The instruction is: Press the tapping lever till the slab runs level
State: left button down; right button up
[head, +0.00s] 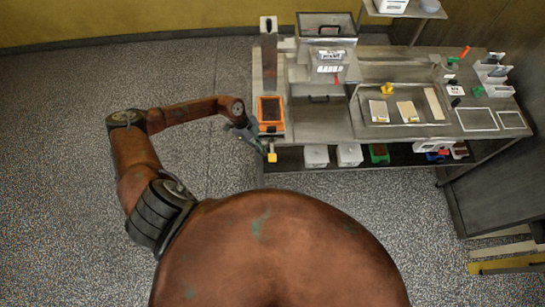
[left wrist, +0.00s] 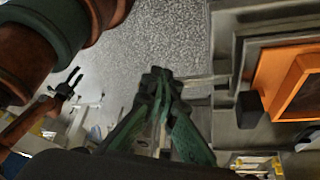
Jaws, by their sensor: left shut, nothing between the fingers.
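The orange frame (head: 271,109) holds a brown slab (head: 270,108) at the left end of the steel bench. Below its front edge is a small yellow block (head: 272,157), perhaps the tapping lever's end. My left gripper (head: 260,148) is shut and empty, just left of and above this block; whether they touch is unclear. In the left wrist view its green fingers (left wrist: 160,80) are together, near a pale bar (left wrist: 205,78). The orange frame (left wrist: 290,82) is to their right. A small dark forked shape (left wrist: 68,86) at the left looks like my right gripper; its jaws are too small to read.
A steel hopper (head: 326,27) stands behind the frame. A tray (head: 408,112) with pale pieces and a yellow item lies right on the bench. The lower shelf (head: 290,158) carries white boxes (head: 316,155) and other containers. Open speckled floor (head: 60,160) is at left.

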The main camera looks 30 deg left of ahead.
pick_arm(q)
jog(key=v, duration=1.1)
jog(key=shift+r, duration=0.25)
